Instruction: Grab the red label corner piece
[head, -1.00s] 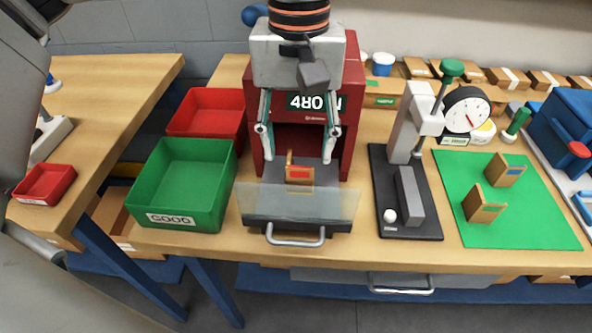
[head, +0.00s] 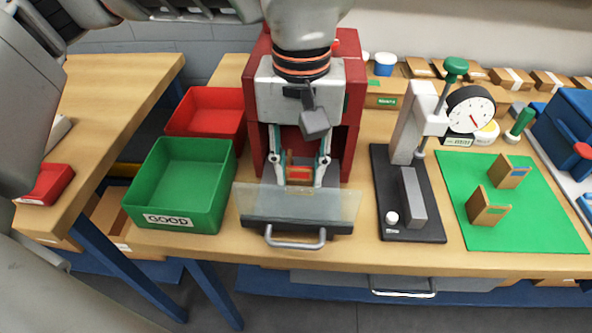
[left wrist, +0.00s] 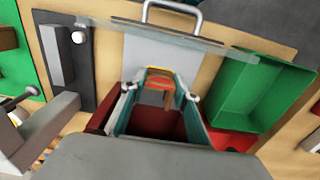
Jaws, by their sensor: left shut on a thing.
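The corner piece with the red label (head: 299,173) is a small tan wooden bracket inside the front opening of the red press (head: 258,95), behind its clear guard. My left gripper (head: 298,176) reaches down over it with one finger on each side and is shut on it. In the left wrist view the piece (left wrist: 157,78) sits between the fingertips of the left gripper (left wrist: 160,82). The gripper body hides much of the press front. Whether the piece is lifted I cannot tell. My right gripper is not in view.
The clear guard (head: 295,203) with its handle (head: 295,240) is in front. A green GOOD bin (head: 180,215) and a red bin (head: 207,92) stand left. A dial gauge stand (head: 410,160) and a green mat (head: 510,230) with two corner pieces are on the right.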

